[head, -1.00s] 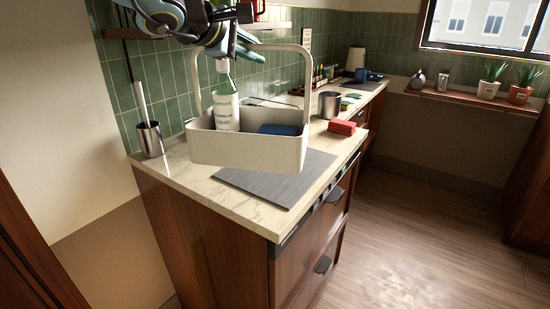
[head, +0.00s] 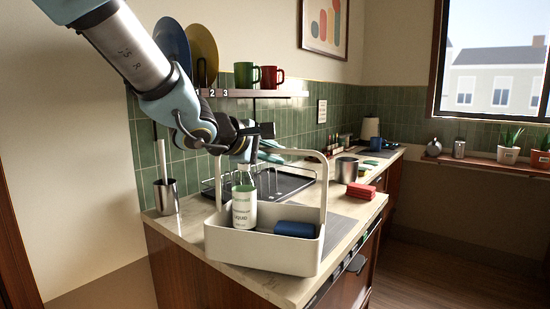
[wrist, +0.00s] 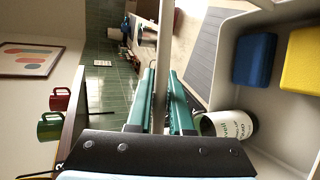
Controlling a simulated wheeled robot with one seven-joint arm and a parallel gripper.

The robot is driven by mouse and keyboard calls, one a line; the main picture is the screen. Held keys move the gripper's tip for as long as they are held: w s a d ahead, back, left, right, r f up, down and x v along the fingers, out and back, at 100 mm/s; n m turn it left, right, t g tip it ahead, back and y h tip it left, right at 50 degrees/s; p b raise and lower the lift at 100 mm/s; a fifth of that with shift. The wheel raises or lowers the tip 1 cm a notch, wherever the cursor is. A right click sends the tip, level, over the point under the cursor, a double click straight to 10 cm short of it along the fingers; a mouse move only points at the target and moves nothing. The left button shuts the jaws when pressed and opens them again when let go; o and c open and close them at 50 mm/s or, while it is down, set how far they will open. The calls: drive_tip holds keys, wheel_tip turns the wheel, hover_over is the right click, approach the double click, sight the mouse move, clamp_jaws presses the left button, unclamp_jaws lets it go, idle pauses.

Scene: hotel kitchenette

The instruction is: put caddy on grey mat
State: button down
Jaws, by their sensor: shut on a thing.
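The caddy (head: 262,254) is a pale open box with a tall loop handle. It holds a white-labelled soap bottle (head: 244,206) and a blue sponge (head: 294,229); the wrist view also shows a yellow sponge (wrist: 301,60) inside. My gripper (head: 280,151) is at the top of the handle, and in the wrist view its teal fingers (wrist: 165,95) are shut on the handle bar. The grey mat (head: 348,208) lies on the counter, largely hidden behind the caddy; it also shows beside the caddy wall in the wrist view (wrist: 207,60). Whether the caddy's underside touches anything is hidden.
A dark dish rack (head: 283,183) stands behind the caddy. A brush holder (head: 166,196) stands left. A wall shelf (head: 255,93) with mugs and plates is above.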

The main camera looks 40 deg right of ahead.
drive_tip(key=c, duration=0.8)
unclamp_jaws()
drive_tip(key=p+v, duration=0.4)
drive_tip(key=v, duration=0.7)
drive_tip(key=w+a+f+t+y, duration=0.3)
drive_tip(key=w+a+f+y, duration=0.15)
drive_tip(key=w+a, duration=0.35)
drive_tip(key=w+a+f+t+y, duration=0.2)
drive_tip(key=w+a+f+y, duration=0.3)
drive_tip(key=a, duration=0.6)
drive_tip(key=s+a+f+m+g+y, duration=0.1)
drive_tip(key=s+a+f+m+g, duration=0.1)
drive_tip(key=a+f, duration=0.2)
drive_tip(key=s+a+f+m+g+y, duration=0.1)
drive_tip(key=s+a+f+g, duration=0.1)
drive_tip(key=a, duration=0.5)
drive_tip(key=s+a+f+m+g+y, duration=0.1)
drive_tip(key=s+a+f+m+g, duration=0.1)
drive_tip(key=a+f, duration=0.4)
drive_tip(key=shift+s+a+f+m+y, duration=0.1)
drive_tip(key=shift+s+m+y, duration=0.2)
drive_tip(key=shift+s, duration=0.5)
